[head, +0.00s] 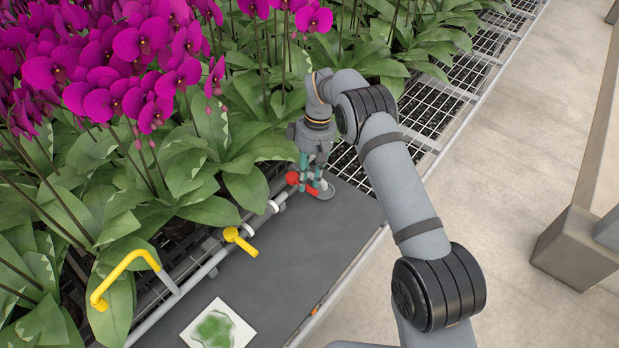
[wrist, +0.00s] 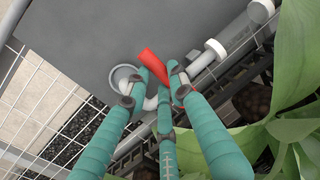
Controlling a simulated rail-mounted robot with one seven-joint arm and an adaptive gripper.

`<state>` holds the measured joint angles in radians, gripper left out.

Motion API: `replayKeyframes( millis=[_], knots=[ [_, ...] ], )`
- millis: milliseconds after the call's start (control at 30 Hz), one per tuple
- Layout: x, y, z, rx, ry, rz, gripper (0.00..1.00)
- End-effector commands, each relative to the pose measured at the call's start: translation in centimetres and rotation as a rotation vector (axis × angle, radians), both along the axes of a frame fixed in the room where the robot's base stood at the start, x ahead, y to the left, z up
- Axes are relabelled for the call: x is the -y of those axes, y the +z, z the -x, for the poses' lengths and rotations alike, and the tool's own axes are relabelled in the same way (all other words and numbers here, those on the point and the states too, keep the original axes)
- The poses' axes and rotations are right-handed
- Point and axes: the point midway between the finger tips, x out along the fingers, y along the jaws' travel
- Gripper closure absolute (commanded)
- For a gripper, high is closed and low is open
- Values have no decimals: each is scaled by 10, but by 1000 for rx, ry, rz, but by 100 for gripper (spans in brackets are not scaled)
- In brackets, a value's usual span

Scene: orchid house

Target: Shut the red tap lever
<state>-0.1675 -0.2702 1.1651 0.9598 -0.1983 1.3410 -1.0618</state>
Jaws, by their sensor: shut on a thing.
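The red tap lever (head: 311,188) is at the far end of the grey pipe along the bench edge in the head view. In the wrist view the red lever (wrist: 153,66) slants between my fingers, with more red on the tap body behind them. My gripper (head: 312,182) points down at the tap and is shut on the lever. In the wrist view the teal fingers of my gripper (wrist: 160,72) are on either side of it. They hide part of the lever and tap. A round grey ring (wrist: 125,73) lies beside the tap.
A yellow lever (head: 240,241) sits nearer on the same pipe, and a yellow bent handle (head: 123,266) stands at left. A card with a green picture (head: 219,327) lies on the dark bench (head: 290,256). Orchid leaves (wrist: 295,128) crowd close to the tap.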

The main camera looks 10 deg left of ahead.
Motion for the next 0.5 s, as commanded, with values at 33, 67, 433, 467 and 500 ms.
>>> replayKeyframes(
  millis=[33,67,433,467,500],
  knots=[
    [0,0,-1,5,9,1,100],
    [0,0,-1,5,9,1,76],
    [0,0,-1,3,4,-1,58],
    [0,0,-1,3,4,-1,58],
    [0,0,-1,3,3,0,58]
  ],
)
